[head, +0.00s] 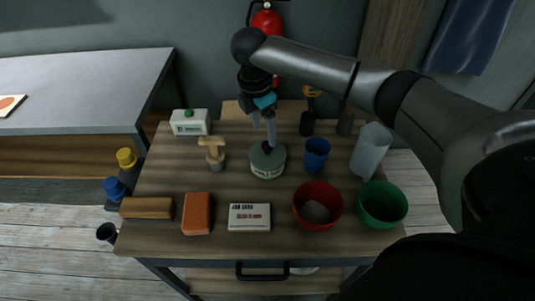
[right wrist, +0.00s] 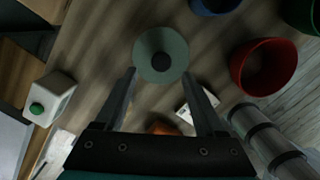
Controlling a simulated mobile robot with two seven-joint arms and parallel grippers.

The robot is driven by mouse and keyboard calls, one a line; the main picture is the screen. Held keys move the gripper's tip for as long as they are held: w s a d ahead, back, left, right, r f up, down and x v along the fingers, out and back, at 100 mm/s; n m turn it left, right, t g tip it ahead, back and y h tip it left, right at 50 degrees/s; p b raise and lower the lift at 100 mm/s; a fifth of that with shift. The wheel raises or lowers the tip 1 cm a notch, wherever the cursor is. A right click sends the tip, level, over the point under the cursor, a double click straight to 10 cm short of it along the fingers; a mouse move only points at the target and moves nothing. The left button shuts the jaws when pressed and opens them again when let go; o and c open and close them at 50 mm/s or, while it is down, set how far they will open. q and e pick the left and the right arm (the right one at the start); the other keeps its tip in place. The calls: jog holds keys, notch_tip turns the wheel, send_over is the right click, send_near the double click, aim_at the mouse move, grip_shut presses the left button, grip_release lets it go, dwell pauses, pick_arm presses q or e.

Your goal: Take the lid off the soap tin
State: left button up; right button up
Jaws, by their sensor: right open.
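The soap tin (head: 267,167) is a round grey-green tin with a pale label on its front, standing upright near the middle of the wooden table. Its round lid (right wrist: 176,48) is on, with a dark knob (right wrist: 161,63) at the centre. My right gripper (head: 263,133) is open and points down over the tin, one finger hiding part of the lid in the head view. In the right wrist view the open fingers of the gripper (right wrist: 159,73) are spread wide, with the lid just beyond their tips. The gap between them is empty. My left gripper is not in view.
A blue cup (head: 316,154) stands right of the tin, a wooden tool (head: 213,150) left. In front are a white box (head: 249,217), orange block (head: 196,213), red bowl (head: 318,206) and green bowl (head: 382,204).

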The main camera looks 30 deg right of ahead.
aim_at(268, 150)
jog(key=shift+d+f+b, duration=0.15)
jog(key=shift+f+b, duration=0.05)
jog(key=shift+f, duration=0.85)
jog(key=shift+d+f+b, duration=0.2)
jog(key=shift+f, duration=0.85)
jog(key=shift+d+f+b, duration=0.15)
jog(key=shift+f+b, duration=0.05)
jog(key=shift+f, duration=0.85)
grip_shut()
